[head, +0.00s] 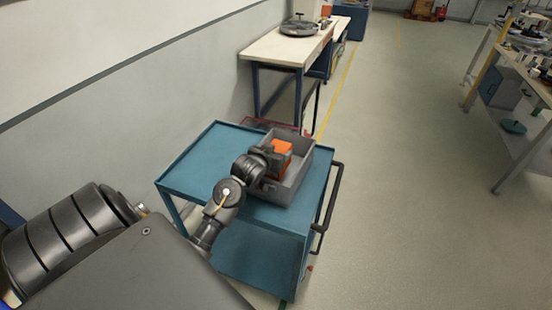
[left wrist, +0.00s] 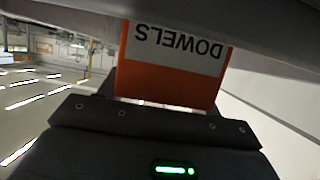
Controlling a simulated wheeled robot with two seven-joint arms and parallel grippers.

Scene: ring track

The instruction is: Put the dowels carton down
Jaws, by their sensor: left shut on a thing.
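The dowels carton (head: 283,147) is orange and shows at the grey bin on the blue cart in the head view. In the left wrist view the carton (left wrist: 165,88) has a white label reading DOWELS, upside down in the picture. My left gripper (head: 273,158) is shut on the carton. The grey bin (head: 299,186) is open-topped and stands on the cart top. The carton appears inside or just above the bin; its underside is hidden, so I cannot tell whether it touches the floor of the bin. My right gripper is not in view.
The blue cart (head: 190,168) has bare top to the left of the bin and a dark handle (head: 328,205) on its right. A workbench (head: 285,48) stands behind along the wall. Another bench (head: 530,75) is at far right. The floor between is clear.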

